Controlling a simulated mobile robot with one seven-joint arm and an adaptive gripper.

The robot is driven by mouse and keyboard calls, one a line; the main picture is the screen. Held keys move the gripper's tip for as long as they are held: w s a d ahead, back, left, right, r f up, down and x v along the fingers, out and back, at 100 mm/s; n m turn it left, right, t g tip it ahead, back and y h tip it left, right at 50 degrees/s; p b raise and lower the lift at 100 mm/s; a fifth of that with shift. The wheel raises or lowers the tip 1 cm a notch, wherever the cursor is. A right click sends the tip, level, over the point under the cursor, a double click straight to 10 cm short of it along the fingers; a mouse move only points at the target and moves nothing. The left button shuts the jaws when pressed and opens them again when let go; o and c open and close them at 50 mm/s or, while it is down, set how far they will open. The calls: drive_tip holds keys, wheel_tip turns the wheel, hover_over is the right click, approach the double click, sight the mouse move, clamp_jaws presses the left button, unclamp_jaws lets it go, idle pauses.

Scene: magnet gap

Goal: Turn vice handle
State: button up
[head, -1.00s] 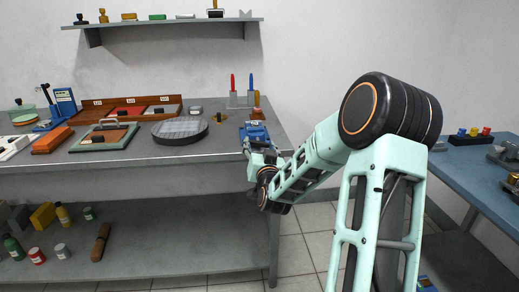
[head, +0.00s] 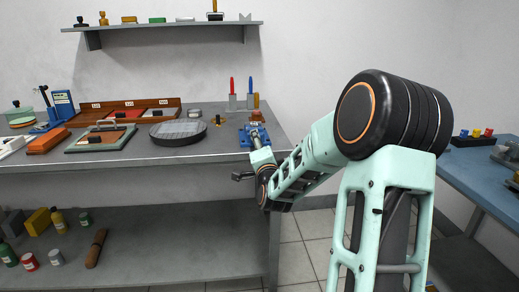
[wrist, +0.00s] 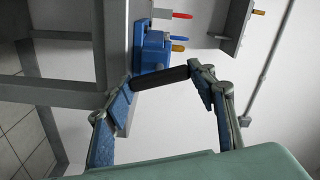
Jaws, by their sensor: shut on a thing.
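The blue vice (head: 251,130) stands at the right end of the grey workbench, and its blue body (wrist: 152,48) shows at the upper middle of the wrist view. The dark bar-shaped vice handle (wrist: 165,77) lies in front of the body, slightly tilted in that view. My gripper (wrist: 160,80) has its two fingers at the handle's opposite ends and is shut on it along its length. In the head view my gripper (head: 257,143) reaches the vice at the bench's edge; the handle is too hidden there to make out.
A round grey plate (head: 178,132) and a framed plate (head: 101,138) lie left of the vice. Red and blue upright tools (head: 250,92) stand behind it. The grey workbench (head: 200,162) has a lower shelf. A blue table (head: 478,185) stands at the right.

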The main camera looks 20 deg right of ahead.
drive_tip(key=shift+f+m+p, duration=0.1)
drive_tip(key=shift+m+p, duration=0.25)
drive_tip(key=shift+m, duration=9.25)
drive_tip(key=o, duration=1.2)
drive_tip(key=shift+c, duration=0.2)
drive_tip(key=v, duration=1.2)
